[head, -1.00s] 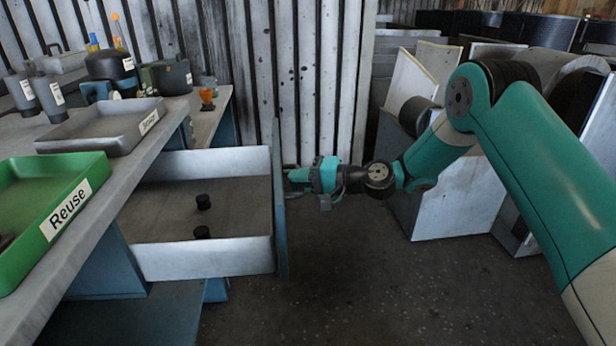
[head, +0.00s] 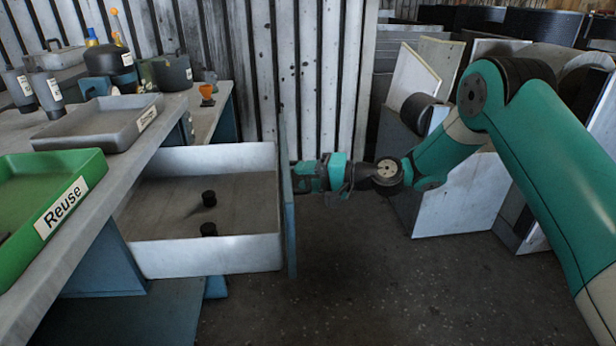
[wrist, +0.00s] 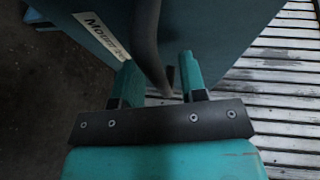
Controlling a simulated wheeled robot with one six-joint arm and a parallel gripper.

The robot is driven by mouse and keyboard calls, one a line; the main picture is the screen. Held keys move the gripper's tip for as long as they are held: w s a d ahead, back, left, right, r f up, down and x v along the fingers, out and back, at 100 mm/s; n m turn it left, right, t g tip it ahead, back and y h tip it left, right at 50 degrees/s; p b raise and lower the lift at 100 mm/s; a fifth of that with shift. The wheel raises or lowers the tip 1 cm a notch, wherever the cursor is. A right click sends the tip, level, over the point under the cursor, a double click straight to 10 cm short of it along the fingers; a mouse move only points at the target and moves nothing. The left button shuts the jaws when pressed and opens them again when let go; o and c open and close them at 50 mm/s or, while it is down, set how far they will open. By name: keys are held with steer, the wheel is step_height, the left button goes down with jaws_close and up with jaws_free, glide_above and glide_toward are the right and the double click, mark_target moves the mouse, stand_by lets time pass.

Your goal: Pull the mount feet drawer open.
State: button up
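The mount feet drawer (head: 205,257) is a light grey tray with a blue front panel (head: 288,210), and it stands well out from under the bench in the head view. Two black round feet (head: 209,199) lie inside it. My gripper (head: 300,177) is at the outer face of the front panel. A white label (wrist: 100,36) reading "Mount" shows on the panel, partly cut off by the handle and finger.
A grey bench (head: 120,185) at left bears a green "Reuse" tray (head: 75,205), a grey tray (head: 90,128) and several dark parts. Pale panels (head: 455,195) lean at the right behind my arm. The floor (head: 370,290) right of the drawer is clear.

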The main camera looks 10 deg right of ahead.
steer(key=p+v, duration=0.1)
steer(key=v, duration=1.6)
steer(key=shift+d, duration=0.15)
steer(key=shift+s+r, duration=0.1)
steer(key=shift+r, duration=0.05)
steer(key=s+a+r+n+g+h, duration=0.3)
steer(key=s+a+r+n, duration=0.15)
steer(key=s, duration=0.25)
steer(key=s+a+r+n+g+h, duration=0.2)
steer(key=s+a+r+n+g, duration=0.1)
steer(key=s+a, duration=0.35)
steer(key=s+d+r+n+h, duration=0.1)
steer(key=s+n+h, duration=0.15)
steer(key=s, duration=0.55)
steer(key=s+d+r+n+h, duration=0.1)
steer(key=s+d+r+h, duration=0.15)
steer(key=s, duration=0.55)
step_height(320, 180, up, 20)
steer(key=p, duration=2)
steer(key=shift+s+h+p, duration=0.3)
steer(key=shift+s+p, duration=0.05)
steer(key=shift+a+f, duration=0.25)
